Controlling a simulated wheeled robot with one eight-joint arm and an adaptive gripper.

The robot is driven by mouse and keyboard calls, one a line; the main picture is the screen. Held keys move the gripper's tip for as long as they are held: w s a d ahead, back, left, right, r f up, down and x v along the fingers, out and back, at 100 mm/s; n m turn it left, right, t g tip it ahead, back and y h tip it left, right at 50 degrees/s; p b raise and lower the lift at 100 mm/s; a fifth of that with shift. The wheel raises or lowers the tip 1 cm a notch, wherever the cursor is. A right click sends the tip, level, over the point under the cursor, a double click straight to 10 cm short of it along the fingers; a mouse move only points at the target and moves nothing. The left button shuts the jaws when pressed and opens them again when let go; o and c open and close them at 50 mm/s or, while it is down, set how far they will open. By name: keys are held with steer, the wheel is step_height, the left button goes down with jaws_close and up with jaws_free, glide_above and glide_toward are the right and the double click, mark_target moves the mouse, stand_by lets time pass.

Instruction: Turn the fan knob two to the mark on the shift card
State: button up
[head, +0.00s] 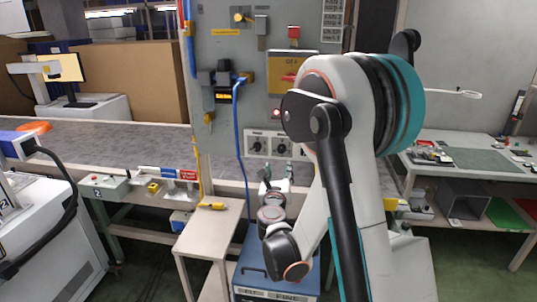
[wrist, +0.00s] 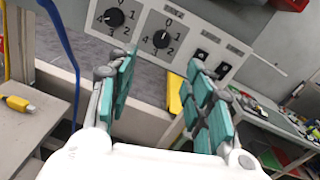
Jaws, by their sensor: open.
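Two black fan knobs show on a pale panel, each with a numbered dial: a left knob (wrist: 115,17) and a right knob (wrist: 161,39). They also show in the head view, as the left knob (head: 257,147) and the right knob (head: 280,150). Their labels are too small to read surely, and I cannot tell their exact settings. My gripper (wrist: 161,58) is open and empty, its teal fingers apart below the right knob, not touching it. In the head view my gripper (head: 277,174) is just under the dials. White printed sheets (head: 333,20) hang high on the panel; their marks are unreadable.
Two small black switches (wrist: 207,60) sit right of the dials. A blue cable (head: 237,130) hangs down the panel's left side. A small table (head: 205,235) with a yellow-handled item stands lower left. A workbench (head: 460,165) is at the right. My arm hides part of the panel.

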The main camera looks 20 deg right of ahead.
mark_target(282, 151)
steer(key=b+x, duration=0.2)
steer(key=x, duration=1.1)
steer(key=shift+w+d+r, duration=0.1)
steer(key=shift+d, duration=0.05)
steer(key=c, duration=1)
